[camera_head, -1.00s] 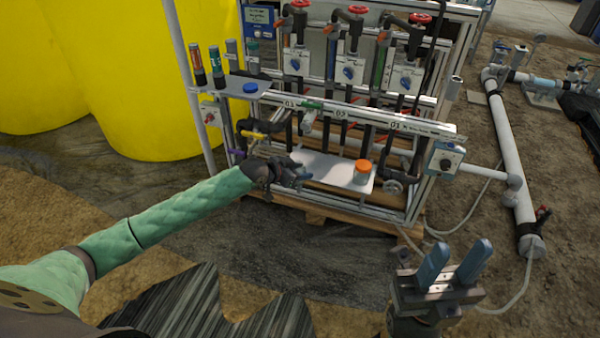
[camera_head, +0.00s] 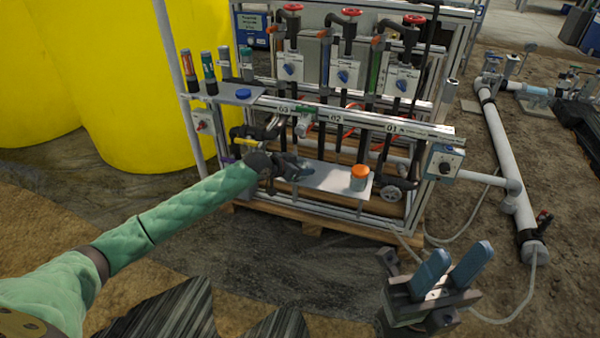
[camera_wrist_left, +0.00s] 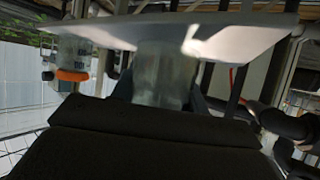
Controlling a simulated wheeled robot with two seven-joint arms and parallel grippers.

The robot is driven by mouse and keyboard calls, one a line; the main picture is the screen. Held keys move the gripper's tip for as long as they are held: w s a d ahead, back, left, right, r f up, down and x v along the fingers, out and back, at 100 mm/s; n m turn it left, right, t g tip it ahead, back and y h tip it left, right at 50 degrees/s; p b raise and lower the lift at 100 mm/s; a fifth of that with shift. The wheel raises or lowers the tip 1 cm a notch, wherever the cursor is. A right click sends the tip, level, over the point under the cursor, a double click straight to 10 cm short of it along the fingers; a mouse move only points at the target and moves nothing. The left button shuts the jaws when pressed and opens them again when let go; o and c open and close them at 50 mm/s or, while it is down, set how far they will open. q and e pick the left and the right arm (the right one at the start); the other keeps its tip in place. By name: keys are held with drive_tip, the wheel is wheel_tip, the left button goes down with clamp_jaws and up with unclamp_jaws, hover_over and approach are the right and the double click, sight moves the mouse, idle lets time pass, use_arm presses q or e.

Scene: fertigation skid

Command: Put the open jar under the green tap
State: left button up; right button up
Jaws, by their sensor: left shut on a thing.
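My left gripper (camera_head: 290,168) is at the left end of the white shelf (camera_head: 325,178), shut on the open jar. The jar (camera_wrist_left: 165,75) shows in the left wrist view as a clear grey vessel between the fingers, against the white shelf (camera_wrist_left: 245,38). That view looks upside down, and I cannot tell whether the jar touches the shelf. In the head view the gripper mostly hides the jar. The green tap (camera_head: 306,108) is on the rail above the shelf, slightly right of the gripper. My right gripper (camera_head: 452,271) is open and empty, away from the skid.
An orange-lidded jar (camera_head: 359,178) stands on the shelf's right part; it also shows in the wrist view (camera_wrist_left: 72,75). A yellow-handled tap (camera_head: 246,141) is left of the gripper. A blue lid (camera_head: 243,93) lies on the upper ledge. Black pipes are close on the right.

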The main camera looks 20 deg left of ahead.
use_arm(q)
drive_tip(key=shift+w+d+f+b, duration=0.15)
drive_tip(key=shift+w+b, duration=0.25)
drive_tip(key=shift+w, duration=1.75)
drive_tip(key=shift+f, duration=0.3)
drive_tip(key=o, duration=1)
drive_tip(key=shift+o, duration=0.2)
